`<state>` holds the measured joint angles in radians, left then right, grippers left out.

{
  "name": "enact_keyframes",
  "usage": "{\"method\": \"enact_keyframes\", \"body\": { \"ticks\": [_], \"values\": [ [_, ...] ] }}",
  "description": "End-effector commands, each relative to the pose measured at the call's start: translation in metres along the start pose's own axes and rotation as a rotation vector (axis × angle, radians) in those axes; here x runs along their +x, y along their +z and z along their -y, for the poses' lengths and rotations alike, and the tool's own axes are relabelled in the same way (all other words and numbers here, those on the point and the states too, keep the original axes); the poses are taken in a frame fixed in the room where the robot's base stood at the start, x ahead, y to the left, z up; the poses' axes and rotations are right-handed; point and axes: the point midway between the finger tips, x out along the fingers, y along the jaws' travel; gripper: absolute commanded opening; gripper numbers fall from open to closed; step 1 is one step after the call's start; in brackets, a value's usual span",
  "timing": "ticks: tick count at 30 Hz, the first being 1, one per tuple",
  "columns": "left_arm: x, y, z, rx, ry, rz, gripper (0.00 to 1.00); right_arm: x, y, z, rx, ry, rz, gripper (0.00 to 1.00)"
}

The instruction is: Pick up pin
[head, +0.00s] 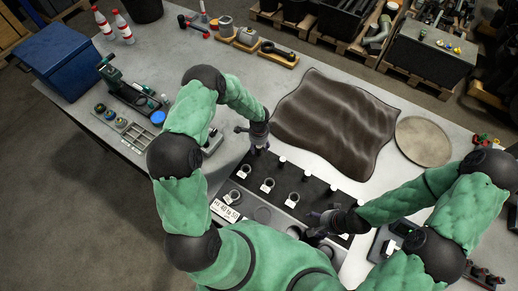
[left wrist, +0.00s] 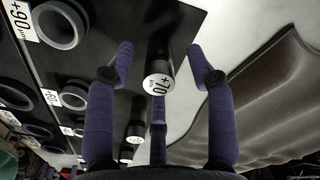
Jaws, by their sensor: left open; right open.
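My left gripper (head: 258,143) hangs over the far left corner of a black board (head: 318,187). In the left wrist view the gripper (left wrist: 160,58) is open, its purple fingers spread on either side of a dark pin (left wrist: 160,72) with a white, numbered end face. A third finger shows just below the pin; I cannot tell whether any finger touches it. More white-ended pins stand along the board's far row, such as a second pin (head: 308,172) and a third (head: 333,187). My right gripper (head: 318,222) is open above the board's near right part.
Grey rings (head: 267,186) with white labels sit in a row on the board, nearer than the pins. A crumpled brown cloth (head: 335,120) lies just beyond it. A round disc (head: 423,141) lies at the right. A blue box (head: 62,60) stands far left.

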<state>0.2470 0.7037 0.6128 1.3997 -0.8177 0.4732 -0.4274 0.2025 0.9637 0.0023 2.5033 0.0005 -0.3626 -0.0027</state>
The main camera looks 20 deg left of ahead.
Motion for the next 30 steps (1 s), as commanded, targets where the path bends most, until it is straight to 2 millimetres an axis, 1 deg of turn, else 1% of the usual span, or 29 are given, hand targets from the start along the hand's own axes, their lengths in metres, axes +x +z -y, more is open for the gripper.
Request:
{"method": "enact_keyframes", "body": {
  "ticks": [3, 9, 10, 11, 12, 14, 15, 26, 30],
  "values": [
    [0.0052, 0.0, 0.0004, -0.001, -0.001, -0.001, 0.55, -0.0007, 0.0001, 0.0003, 0.0, 0.0, 0.0, 0.74],
    [0.0057, 0.0001, 0.0003, -0.001, -0.001, -0.001, 0.55, -0.0005, 0.0002, 0.0002, 0.0, 0.0, 0.0, 0.74],
    [0.0057, 0.0001, 0.0003, -0.001, -0.001, -0.001, 0.49, -0.0005, 0.0002, 0.0002, 0.0, 0.0, 0.0, 0.74],
    [0.0057, 0.0001, 0.0002, -0.001, 0.0, 0.0, 0.4, -0.0005, 0.0002, 0.0002, 0.0, 0.0, 0.0, 0.74],
    [0.0056, 0.0001, 0.0002, -0.001, 0.0, 0.0, 0.29, -0.0005, 0.0002, 0.0002, 0.0, 0.0, 0.0, 0.74],
    [0.0055, 0.0001, 0.0002, -0.001, 0.0, 0.0, 0.12, -0.0005, 0.0001, 0.0002, 0.0, 0.0, 0.0, 0.74],
    [0.0055, 0.0001, 0.0002, 0.0, -0.001, 0.0, 0.01, -0.0005, 0.0001, 0.0002, 0.0, 0.0, 0.0, 0.74],
    [0.0045, -0.0001, 0.0008, -0.001, -0.002, -0.001, 0.0, -0.0003, 0.0001, 0.0001, 0.0, 0.0, 0.0, 0.74],
    [0.0002, -0.0003, 0.0013, 0.0, -0.003, -0.001, 0.0, 0.0012, 0.0001, -0.0004, 0.0, 0.0, 0.0, 0.74]
  ]
}}
